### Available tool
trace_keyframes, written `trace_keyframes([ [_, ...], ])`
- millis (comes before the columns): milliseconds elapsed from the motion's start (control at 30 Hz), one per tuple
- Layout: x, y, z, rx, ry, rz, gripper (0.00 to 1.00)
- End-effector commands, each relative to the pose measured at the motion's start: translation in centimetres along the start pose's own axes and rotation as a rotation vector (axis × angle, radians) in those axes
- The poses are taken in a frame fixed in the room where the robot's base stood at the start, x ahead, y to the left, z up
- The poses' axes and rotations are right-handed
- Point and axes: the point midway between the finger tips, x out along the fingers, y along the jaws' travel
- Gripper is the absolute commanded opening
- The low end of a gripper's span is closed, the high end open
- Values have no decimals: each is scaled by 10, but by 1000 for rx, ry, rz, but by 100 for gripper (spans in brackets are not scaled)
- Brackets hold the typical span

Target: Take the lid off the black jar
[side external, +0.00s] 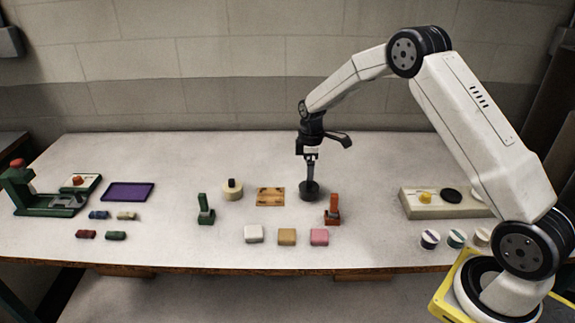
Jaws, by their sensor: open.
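The black jar (310,192) stands on the table right of centre. It is small and dark, and its lid cannot be told apart from its body at this size. My gripper (310,177) points straight down directly over the jar, with its fingertips at or just above the jar's top. The fingers are open, but from this side they look like one narrow shape. Whether they stand around a lid knob is too small to tell.
A cream jar (232,192) with a dark knob and a wooden board (270,197) lie to the left. A red-orange stand (332,210) is close at the right, a green stand (205,210) further left. Several coloured blocks (286,236) line the front.

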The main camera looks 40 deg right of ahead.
Motion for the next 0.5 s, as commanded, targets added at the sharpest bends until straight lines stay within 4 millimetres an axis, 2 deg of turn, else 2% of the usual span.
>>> trace_keyframes([
  [367,11,0,0,1,0,0,100],
  [500,23,0,1,1,-1,-1,100],
])
